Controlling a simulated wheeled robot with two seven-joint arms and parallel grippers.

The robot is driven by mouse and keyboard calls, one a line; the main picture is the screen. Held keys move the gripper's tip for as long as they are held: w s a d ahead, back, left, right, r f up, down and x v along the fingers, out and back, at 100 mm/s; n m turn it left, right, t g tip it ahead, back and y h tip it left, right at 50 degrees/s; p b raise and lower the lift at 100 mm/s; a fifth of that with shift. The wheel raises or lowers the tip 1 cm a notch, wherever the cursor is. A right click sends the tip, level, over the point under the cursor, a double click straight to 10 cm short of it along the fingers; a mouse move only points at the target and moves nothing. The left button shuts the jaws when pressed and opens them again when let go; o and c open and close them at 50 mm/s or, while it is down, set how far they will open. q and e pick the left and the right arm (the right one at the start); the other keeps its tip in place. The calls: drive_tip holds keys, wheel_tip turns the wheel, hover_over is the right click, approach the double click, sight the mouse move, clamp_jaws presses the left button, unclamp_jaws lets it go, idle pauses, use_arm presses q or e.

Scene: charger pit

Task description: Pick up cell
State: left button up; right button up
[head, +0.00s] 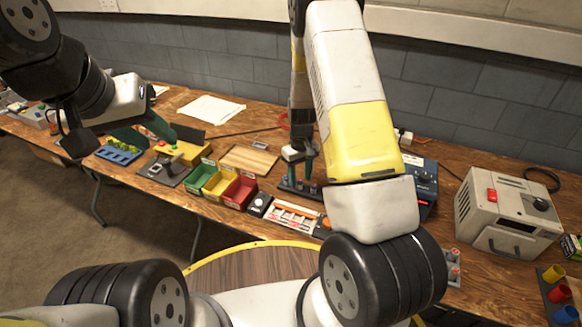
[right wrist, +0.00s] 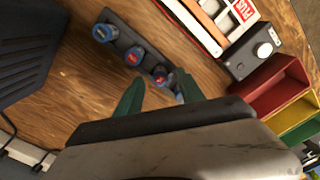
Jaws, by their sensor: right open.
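Several cells with blue rims, some with red tops (right wrist: 134,56), stand in a row in a dark rack (right wrist: 118,40) in the right wrist view. The rack also shows below my right gripper in the head view. My right gripper (right wrist: 160,95) is open, its green fingers apart and pointing down at the near end of the row. One cell (right wrist: 160,74) shows just beyond the fingertips, and another is partly hidden by the right finger. In the head view my right gripper (head: 302,154) is over the rack. My left gripper (head: 112,141) is open and raised at the left.
Green, yellow and red bins (head: 238,192) stand left of the rack. A dark blue device (head: 422,182) and a beige box (head: 508,212) stand to the right.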

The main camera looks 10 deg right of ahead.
drive_tip(key=shift+f, duration=0.55)
clamp_jaws()
